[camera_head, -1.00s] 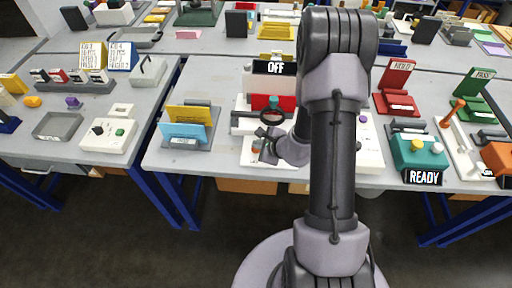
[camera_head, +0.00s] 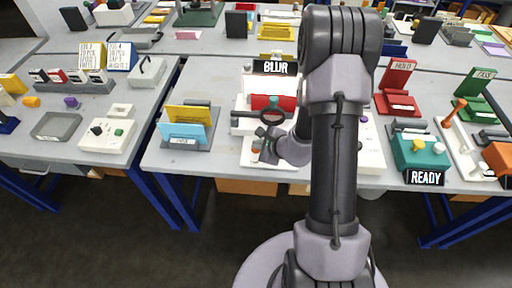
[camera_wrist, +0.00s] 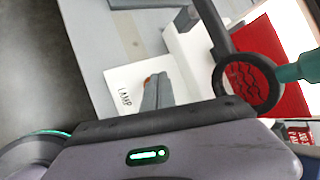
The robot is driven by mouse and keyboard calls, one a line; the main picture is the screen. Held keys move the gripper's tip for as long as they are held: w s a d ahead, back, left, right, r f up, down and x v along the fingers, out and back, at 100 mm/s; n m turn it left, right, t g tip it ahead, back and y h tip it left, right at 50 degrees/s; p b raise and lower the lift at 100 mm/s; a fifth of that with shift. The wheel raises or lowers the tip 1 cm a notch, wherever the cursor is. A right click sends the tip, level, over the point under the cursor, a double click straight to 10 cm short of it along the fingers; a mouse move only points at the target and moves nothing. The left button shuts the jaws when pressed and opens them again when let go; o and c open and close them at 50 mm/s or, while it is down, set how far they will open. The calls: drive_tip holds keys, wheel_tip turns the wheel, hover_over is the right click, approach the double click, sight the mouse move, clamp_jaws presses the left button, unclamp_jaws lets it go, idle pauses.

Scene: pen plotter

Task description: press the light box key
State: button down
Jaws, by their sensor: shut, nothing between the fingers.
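The light box key is a small orange key (camera_wrist: 148,80) on a white base marked LAMP (camera_wrist: 122,92) in the wrist view. It also shows as a small orange spot (camera_head: 256,149) in the head view. My gripper (camera_wrist: 157,90) is shut and empty, its tips at the key and covering much of it. In the head view my gripper (camera_head: 268,150) is low over the white base. Whether the tips touch the key or the key is down, I cannot tell. The sign (camera_head: 275,67) above the unit reads BLUR, and the panel (camera_head: 285,84) below it is bright white.
A yellow and blue card holder (camera_head: 187,127) is at left on the grey table. A teal box marked READY (camera_head: 419,155) is at right.

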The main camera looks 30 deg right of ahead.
wheel_tip(320, 180, up, 6)
drive_tip(key=p, duration=0.3)
drive_tip(key=shift+r+p, duration=0.1)
drive_tip(key=shift+p, duration=0.25)
